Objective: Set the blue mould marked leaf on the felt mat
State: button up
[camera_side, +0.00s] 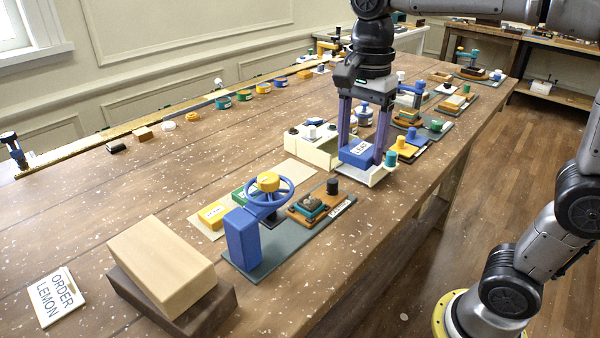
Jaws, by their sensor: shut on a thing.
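The blue mould (354,158) has a white label on top that reads LEAF. My gripper (362,146) has its two purple fingers down on either side of this mould and is shut on it. The mould is over or on the front part of a cream-white machine (318,150); I cannot tell whether it touches the base. A flat beige mat (297,171) lies on the table left of the machine, with its visible part bare. It may be the felt mat. Another beige mat (198,223) lies nearer, under a yellow mould (213,214) and a green mould (243,192).
A press with a blue handwheel (268,191) stands on a grey plate (262,258) in front. A wooden block (160,262) and an ORDER LEMON card (56,296) are at near left. Several more machines crowd the right edge behind my gripper.

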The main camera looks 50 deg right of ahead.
jog(key=w+f, duration=0.4)
jog(key=w, duration=0.3)
jog(key=w+d+f, duration=0.1)
jog(key=w+f, duration=0.4)
jog(key=w, duration=0.3)
jog(key=w+d+f, duration=0.1)
jog(key=w+f, duration=0.3)
jog(key=w, duration=0.4)
jog(key=shift+d+f, duration=0.25)
jog(key=shift+f, duration=0.05)
jog(key=shift+w+f, duration=0.25)
jog(key=shift+f, duration=0.8)
jog(key=shift+w+f, duration=0.2)
jog(key=shift+f, duration=0.8)
jog(key=shift+f, duration=0.1)
jog(key=o, duration=1.4)
